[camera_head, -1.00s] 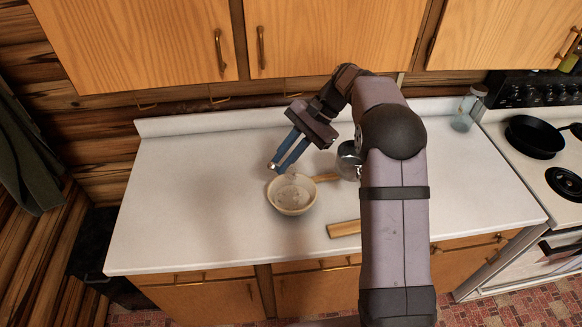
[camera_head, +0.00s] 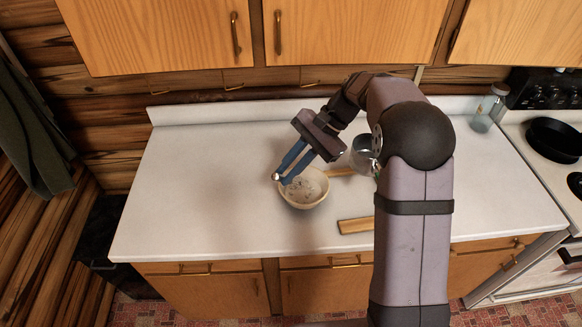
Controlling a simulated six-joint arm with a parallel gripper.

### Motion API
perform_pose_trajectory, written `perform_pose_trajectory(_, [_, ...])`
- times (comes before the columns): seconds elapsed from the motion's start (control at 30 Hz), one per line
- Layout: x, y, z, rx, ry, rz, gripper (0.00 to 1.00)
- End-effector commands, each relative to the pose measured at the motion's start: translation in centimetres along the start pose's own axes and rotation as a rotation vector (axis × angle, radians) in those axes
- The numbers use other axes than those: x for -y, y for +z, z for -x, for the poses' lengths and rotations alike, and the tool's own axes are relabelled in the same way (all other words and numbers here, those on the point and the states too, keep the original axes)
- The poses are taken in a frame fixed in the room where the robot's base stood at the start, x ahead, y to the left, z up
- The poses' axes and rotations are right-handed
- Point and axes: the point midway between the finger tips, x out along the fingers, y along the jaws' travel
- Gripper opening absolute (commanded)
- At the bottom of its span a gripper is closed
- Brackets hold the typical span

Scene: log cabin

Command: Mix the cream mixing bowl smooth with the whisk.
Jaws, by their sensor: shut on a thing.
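The cream mixing bowl (camera_head: 318,201) stands on the white counter, left of my arm, with dark specks or lumps showing inside. My gripper (camera_head: 284,179) has blue fingers that slant down to the bowl's left rim. It is shut on a slim thing, which I take to be the whisk (camera_head: 276,177); only a small silvery end shows at the fingertips. The rest of the whisk is hidden or too small to make out. I cannot tell whether the fingers touch the bowl rim.
A metal pot (camera_head: 362,153) stands right of the bowl, with a wooden handle (camera_head: 341,172) towards it. A wooden piece (camera_head: 355,225) lies in front, partly behind my arm. A glass jar (camera_head: 487,110) and a black pan (camera_head: 553,139) are at right. The counter's left side is clear.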

Motion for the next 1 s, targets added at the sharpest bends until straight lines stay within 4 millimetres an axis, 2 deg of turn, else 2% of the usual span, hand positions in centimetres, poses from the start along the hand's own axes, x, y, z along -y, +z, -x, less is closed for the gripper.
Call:
perform_pose_trajectory(0.03, [-0.3, -0.1, -0.7, -0.001, 0.0, 0.001, 0.0])
perform_pose_trajectory(0.13, [-0.5, 0.0, -1.1, 0.0, 0.0, 0.0, 0.0])
perform_pose_trajectory(1.0, [-0.4, -7.0, -3.8, 0.001, 0.0, -0.001, 0.0])
